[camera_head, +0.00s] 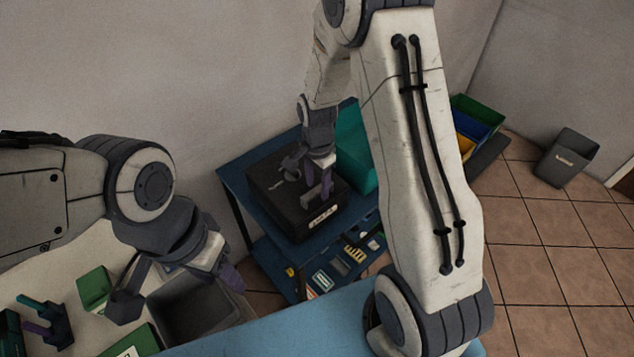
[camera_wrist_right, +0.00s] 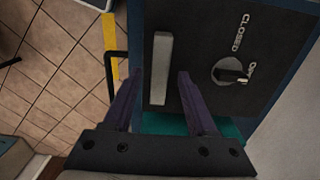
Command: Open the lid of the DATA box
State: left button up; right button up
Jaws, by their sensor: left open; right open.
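The dark DATA box (camera_head: 290,215) stands on a blue cart, its lid down, with a white label (camera_head: 321,217) on its front. In the right wrist view, the lid (camera_wrist_right: 205,25) carries a pale grey bar handle (camera_wrist_right: 160,68) and a round knob (camera_wrist_right: 224,68) between the words CLOSED and OPEN. The knob's dark grip lies toward OPEN. My right gripper (camera_head: 318,184) is over the lid, open, its fingers (camera_wrist_right: 158,78) on either side of the handle; contact cannot be told. My left gripper (camera_head: 230,274) is open and empty over the near table, away from the box.
The blue cart (camera_head: 232,180) stands against the wall, with a teal container (camera_head: 352,145) beside the box and small items on its lower shelf. Coloured bins (camera_head: 475,122) and a grey bin (camera_head: 567,158) are at right. A grey tray (camera_head: 190,310) and green objects (camera_head: 94,288) lie near my left arm.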

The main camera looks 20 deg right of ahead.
grip_shut()
dwell(1.4)
